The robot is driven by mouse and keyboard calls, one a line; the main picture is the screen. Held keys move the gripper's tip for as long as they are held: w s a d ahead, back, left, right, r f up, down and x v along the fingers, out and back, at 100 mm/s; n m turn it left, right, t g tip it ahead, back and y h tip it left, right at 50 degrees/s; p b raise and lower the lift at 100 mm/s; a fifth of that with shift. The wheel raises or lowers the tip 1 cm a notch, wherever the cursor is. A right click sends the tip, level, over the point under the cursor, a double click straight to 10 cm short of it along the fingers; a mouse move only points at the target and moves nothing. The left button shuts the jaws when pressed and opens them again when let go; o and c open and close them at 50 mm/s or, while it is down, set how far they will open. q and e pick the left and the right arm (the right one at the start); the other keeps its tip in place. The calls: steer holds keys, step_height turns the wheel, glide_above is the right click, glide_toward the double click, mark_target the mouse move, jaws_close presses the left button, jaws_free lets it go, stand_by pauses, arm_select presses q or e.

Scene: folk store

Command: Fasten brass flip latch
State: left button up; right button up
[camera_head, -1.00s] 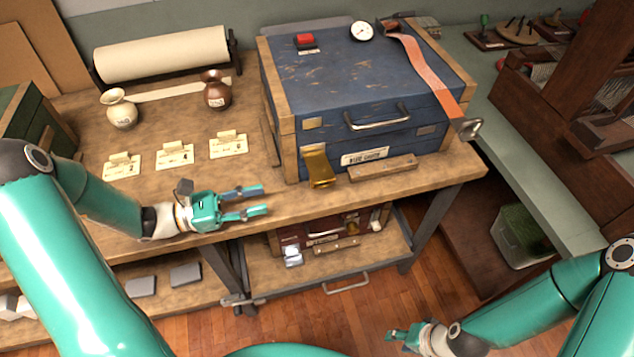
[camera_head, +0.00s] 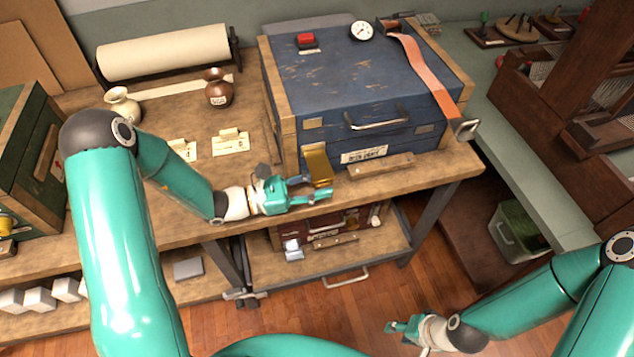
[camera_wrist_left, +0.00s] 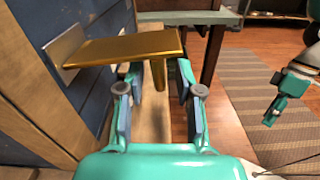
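The brass flip latch (camera_head: 317,166) is on the front of the blue case (camera_head: 352,106), near its left corner. Its plate sticks out from the case front in the left wrist view (camera_wrist_left: 115,47), with a tab hanging from its outer end. My left gripper (camera_head: 330,187) is open beside and just below the latch. In the left wrist view its two fingers (camera_wrist_left: 158,100) stand apart, with the hanging tab seen between their tips; contact cannot be told. My right gripper (camera_head: 392,328) is low at the front, well away from the case; its fingers are too small to judge.
A wooden handle block (camera_head: 380,167) lies right of the latch. A metal case handle (camera_head: 378,120) and an orange strap (camera_head: 425,72) are on the case. Two small vases (camera_head: 217,89) and paper tags (camera_head: 230,143) stand left. A dark red case (camera_head: 322,228) sits on the lower shelf.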

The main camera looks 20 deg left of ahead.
arm_select(q)
jaws_close()
steer(key=shift+a, duration=0.15)
steer(key=shift+d, duration=0.2)
